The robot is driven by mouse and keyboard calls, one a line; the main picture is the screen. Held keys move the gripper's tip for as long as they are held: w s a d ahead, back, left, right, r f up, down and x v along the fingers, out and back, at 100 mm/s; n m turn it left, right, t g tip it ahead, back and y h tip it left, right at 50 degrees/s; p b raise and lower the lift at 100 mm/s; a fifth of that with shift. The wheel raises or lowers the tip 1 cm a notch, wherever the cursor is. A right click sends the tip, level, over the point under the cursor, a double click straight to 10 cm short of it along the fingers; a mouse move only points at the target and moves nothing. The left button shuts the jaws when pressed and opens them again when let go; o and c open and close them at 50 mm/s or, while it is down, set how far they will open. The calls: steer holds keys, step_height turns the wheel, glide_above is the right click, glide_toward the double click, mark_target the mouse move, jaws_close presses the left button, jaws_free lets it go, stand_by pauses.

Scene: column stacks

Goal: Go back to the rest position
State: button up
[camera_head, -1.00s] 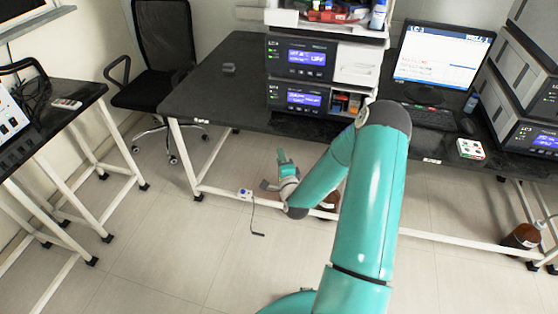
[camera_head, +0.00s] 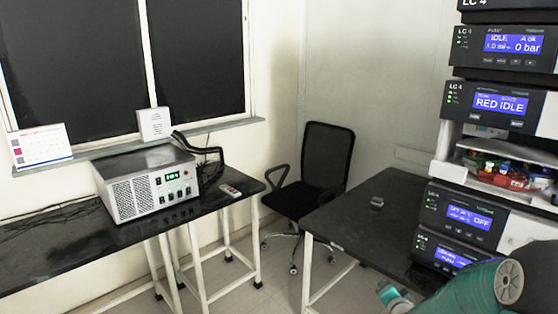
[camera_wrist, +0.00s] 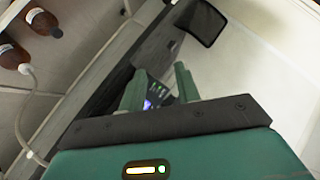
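My gripper (camera_wrist: 159,84) shows in the wrist view with its two green fingers apart and nothing between them. Beyond the fingers are dark instrument fronts with small lit displays, a dark bench edge and a black screen. In the head view my teal arm (camera_head: 468,290) is at the bottom right corner, in front of the bench and instrument stack. A small teal part (camera_head: 391,296) of it shows at the bench's front edge; the fingers cannot be made out there.
An instrument stack (camera_head: 482,105) stands on the right bench (camera_head: 370,225), with a small grey object (camera_head: 377,201) beside it. A black office chair (camera_head: 327,165) stands between that bench and the left bench (camera_head: 60,235), which bears a grey power unit (camera_head: 150,185). Brown bottles (camera_wrist: 42,21) show in the wrist view.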

steer(key=s+a+r+n+g, duration=0.2)
steer(key=s+a+r+n, duration=0.2)
steer(key=s+a+r, duration=0.2)
steer(key=s+a+r+n+g, duration=0.3)
steer(key=s+a+r, duration=0.3)
steer(key=s+r, duration=0.5)
steer(key=shift+s+r+n+g, duration=0.3)
steer(key=shift+s+n, duration=0.4)
steer(key=shift+s, duration=0.45)
steer(key=s+a+n, duration=0.1)
steer(key=s, duration=0.2)
steer(key=s+a+r+n+g+y, duration=0.1)
steer(key=s, duration=0.3)
steer(key=s+a+r, duration=0.1)
steer(key=s, duration=0.3)
steer(key=shift+s+a+n+g+y, duration=0.1)
steer(key=shift+a+n+g+y, duration=0.2)
steer(key=shift+n, duration=0.1)
steer(key=shift+c, duration=1)
steer(key=shift+s, duration=0.15)
jaws_close()
steer(key=shift+d, duration=0.1)
